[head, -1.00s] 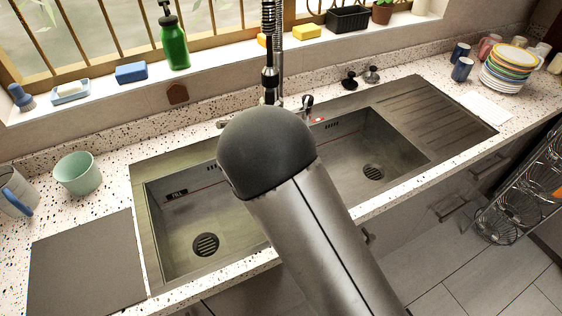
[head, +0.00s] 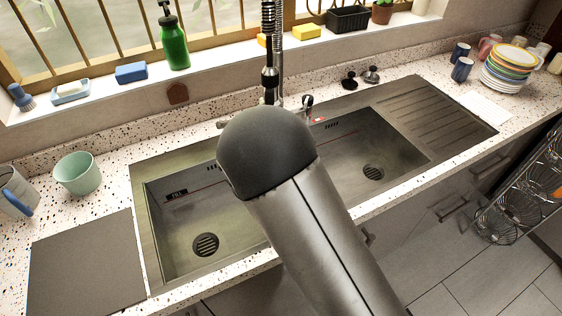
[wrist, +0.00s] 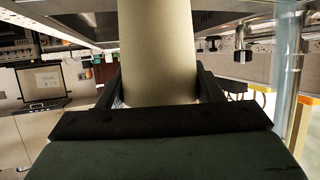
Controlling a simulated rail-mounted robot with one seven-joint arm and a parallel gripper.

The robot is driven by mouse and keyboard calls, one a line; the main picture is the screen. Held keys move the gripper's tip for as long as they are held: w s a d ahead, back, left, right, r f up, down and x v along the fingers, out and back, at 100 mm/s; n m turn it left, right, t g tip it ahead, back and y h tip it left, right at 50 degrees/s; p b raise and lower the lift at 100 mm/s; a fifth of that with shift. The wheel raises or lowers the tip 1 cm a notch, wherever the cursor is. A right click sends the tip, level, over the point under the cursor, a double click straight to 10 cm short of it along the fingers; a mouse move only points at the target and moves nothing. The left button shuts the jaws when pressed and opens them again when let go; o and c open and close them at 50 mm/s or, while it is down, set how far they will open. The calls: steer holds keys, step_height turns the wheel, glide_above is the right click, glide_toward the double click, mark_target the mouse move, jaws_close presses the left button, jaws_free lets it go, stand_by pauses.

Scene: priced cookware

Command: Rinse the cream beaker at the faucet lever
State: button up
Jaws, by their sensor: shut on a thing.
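The cream beaker (wrist: 157,40) fills the middle of the wrist view, between the two dark fingers of my gripper (wrist: 160,84). The gripper is shut on it. The beaker's far end is cut off by the top of the picture. In the head view my arm hides both gripper and beaker. The faucet lever (head: 307,101) shows just right of my arm, by the foot of the tall spring faucet (head: 269,72). A pale translucent strip (wrist: 283,55) runs beside a metal pipe in the wrist view; I cannot tell whether it is water.
The left basin (head: 175,225) and right basin (head: 400,150) look empty. A green cup (head: 78,174) and a jug (head: 14,195) stand at left near a grey board (head: 85,265). Two black-and-metal knobs (head: 371,75) stand behind the right basin. Plates (head: 510,70) are stacked at far right.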

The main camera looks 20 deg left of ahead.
steer(key=shift+s+d+r+p, duration=0.25)
steer(key=shift+d+r+p, duration=0.25)
steer(key=shift+d+r, duration=0.15)
steer(key=shift+s+d+r+p, duration=0.2)
steer(key=shift+d+r+p, duration=0.3)
steer(key=shift+d+r, duration=0.15)
steer(key=shift+s+d+r+p, duration=0.2)
steer(key=shift+d+r, duration=0.15)
steer(key=shift+d, duration=0.2)
steer(key=shift+s+d+r+p, duration=0.2)
steer(key=shift+d+r, duration=0.15)
steer(key=shift+d, duration=0.15)
